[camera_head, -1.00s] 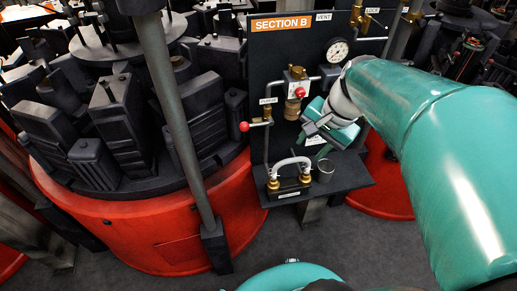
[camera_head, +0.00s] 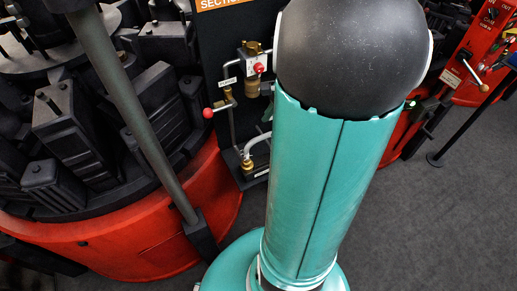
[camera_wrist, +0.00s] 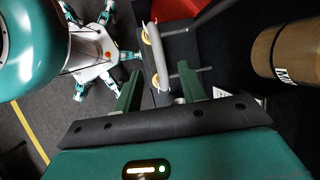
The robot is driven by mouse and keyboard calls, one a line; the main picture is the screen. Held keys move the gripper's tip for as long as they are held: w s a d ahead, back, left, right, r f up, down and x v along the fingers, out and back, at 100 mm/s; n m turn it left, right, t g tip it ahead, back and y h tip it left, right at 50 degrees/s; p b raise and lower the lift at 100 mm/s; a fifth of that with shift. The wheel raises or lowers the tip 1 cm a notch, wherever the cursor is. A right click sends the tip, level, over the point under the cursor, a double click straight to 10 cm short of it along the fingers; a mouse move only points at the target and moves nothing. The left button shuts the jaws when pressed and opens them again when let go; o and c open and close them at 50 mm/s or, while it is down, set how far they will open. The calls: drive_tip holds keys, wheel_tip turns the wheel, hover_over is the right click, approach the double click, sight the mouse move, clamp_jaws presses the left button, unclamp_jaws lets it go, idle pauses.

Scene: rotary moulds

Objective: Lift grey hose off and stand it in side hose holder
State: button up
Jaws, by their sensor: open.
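The grey hose is a pale bent tube. In the head view only part of its loop (camera_head: 257,141) shows, rising from a brass fitting (camera_head: 247,165) on the dark shelf; my arm hides the rest. In the wrist view the grey hose (camera_wrist: 158,58) runs lengthwise beside two brass fittings (camera_wrist: 147,36). My gripper (camera_wrist: 160,88) is open and empty, with one green finger on each side. The hose's near end lies in line with the gap between the fingers; I cannot tell how far beyond the fingertips. I cannot make out the side hose holder.
A brass-coloured cylinder (camera_wrist: 284,52) with a white label stands close on the right in the wrist view. The valve panel (camera_head: 213,50) carries a red-knobbed lever (camera_head: 208,113). The red mould carousel (camera_head: 150,235) and a grey post (camera_head: 120,90) are to the left.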

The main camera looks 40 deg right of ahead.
sight(261, 136)
drive_tip(key=shift+x, duration=1)
drive_tip(key=shift+a+x, duration=0.15)
drive_tip(key=shift+x, duration=1.2)
drive_tip(key=shift+a+x, duration=0.1)
drive_tip(key=shift+x, duration=1.25)
drive_tip(key=shift+r, duration=0.1)
clamp_jaws()
